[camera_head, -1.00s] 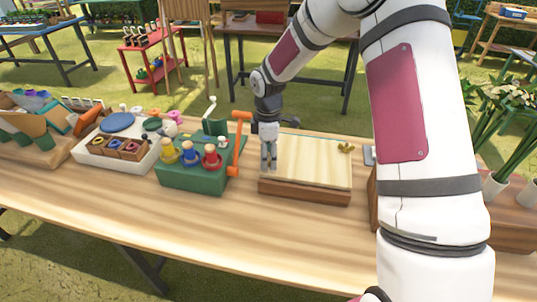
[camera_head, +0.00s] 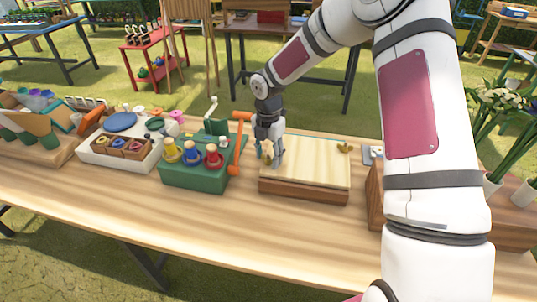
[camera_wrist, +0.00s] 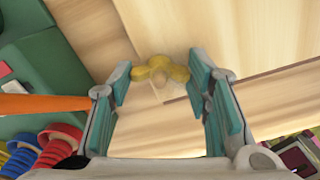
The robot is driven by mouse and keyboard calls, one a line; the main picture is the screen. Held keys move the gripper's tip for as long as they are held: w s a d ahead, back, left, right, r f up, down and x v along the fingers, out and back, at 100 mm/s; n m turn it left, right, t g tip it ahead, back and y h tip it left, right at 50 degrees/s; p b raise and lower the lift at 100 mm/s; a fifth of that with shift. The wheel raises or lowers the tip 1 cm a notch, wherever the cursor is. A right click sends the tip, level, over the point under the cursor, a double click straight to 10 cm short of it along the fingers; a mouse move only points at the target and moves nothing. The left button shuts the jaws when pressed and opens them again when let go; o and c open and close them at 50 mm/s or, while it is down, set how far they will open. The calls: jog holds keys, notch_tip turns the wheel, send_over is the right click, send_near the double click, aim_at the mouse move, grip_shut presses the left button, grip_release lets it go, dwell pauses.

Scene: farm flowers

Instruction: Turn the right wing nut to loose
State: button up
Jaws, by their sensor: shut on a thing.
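A pale wooden board (camera_head: 309,165) lies on a darker wooden base (camera_head: 305,192) on the table. One yellow wing nut (camera_head: 345,148) sits at its far right corner, clear of my gripper. Another yellow wing nut (camera_head: 267,157) is at the board's left end, partly hidden by my gripper (camera_head: 274,158). In the wrist view this left wing nut (camera_wrist: 160,71) lies between the teal-padded fingertips of my gripper (camera_wrist: 161,78), its wings spanning towards both pads. My gripper is shut on it, pointing down at the board.
A green box (camera_head: 194,175) with coloured pegs and an orange handle (camera_head: 238,145) stands close left of my gripper. A white tray (camera_head: 92,160) is further left. Flowers in pots (camera_head: 524,195) stand at the right. The table front is clear.

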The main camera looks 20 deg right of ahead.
aim_at(268, 157)
jog(key=shift+n, duration=1.9)
jog(key=o, duration=1.2)
jog(key=shift+c, duration=0.2)
notch_tip(268, 157, up, 12)
